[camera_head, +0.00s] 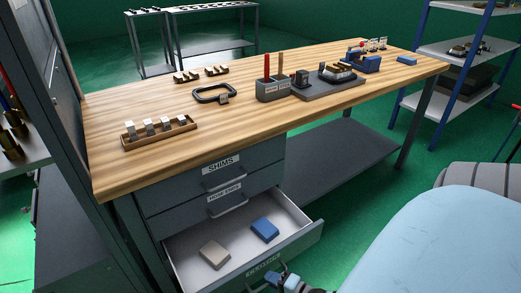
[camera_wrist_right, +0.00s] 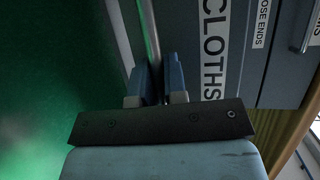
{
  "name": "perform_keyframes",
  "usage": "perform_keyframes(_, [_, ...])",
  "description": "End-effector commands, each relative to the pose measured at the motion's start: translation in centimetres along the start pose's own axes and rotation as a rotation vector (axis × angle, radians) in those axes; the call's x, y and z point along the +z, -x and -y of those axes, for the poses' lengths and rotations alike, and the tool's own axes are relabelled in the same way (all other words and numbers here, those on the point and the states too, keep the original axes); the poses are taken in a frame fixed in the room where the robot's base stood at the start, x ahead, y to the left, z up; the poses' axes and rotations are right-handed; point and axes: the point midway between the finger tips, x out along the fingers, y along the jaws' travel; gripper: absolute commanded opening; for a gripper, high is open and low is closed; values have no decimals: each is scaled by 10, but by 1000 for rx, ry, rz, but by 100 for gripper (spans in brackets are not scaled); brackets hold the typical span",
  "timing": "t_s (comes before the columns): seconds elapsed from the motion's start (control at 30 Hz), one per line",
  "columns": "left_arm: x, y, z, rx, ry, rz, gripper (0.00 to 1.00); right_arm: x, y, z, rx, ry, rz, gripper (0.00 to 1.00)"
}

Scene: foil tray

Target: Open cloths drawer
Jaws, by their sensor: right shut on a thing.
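The cloths drawer (camera_head: 300,243) is the lowest of the bench's drawers and stands pulled well out. A grey folded cloth (camera_head: 215,255) and a blue folded cloth (camera_head: 264,229) lie apart inside it. Its CLOTHS label (camera_wrist_right: 213,50) is large in the right wrist view. My right gripper (camera_head: 283,277) is at the drawer's front near the bottom edge of the head view. In the wrist view its fingers (camera_wrist_right: 156,82) are shut on the drawer's bar handle (camera_wrist_right: 148,35). My left gripper is not in view.
The shims drawer (camera_head: 222,174) and the loose-ends drawer (camera_head: 226,198) above are shut. The wooden benchtop (camera_head: 240,120) carries a wooden block rack (camera_head: 160,131), a grey tool holder (camera_head: 273,90) and other parts. A shelf rack (camera_head: 470,50) stands at the right. Green floor lies beside the drawer.

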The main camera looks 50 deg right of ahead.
Motion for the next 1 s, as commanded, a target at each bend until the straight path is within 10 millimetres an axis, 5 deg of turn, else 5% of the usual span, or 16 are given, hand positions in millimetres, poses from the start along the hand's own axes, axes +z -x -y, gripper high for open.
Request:
perform_keyframes(0.3, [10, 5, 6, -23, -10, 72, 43, 15, 40, -7, -1, 1, -1, 0])
perform_keyframes(0.83, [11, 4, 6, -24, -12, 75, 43, 18, 47, -11, -1, 1, 0, 0])
perform_keyframes(0.9, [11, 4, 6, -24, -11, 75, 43, 18, 47, -11, -1, 1, 0, 24])
perform_keyframes(1.0, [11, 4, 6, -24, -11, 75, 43, 19, 47, -11, -1, 1, 0, 37])
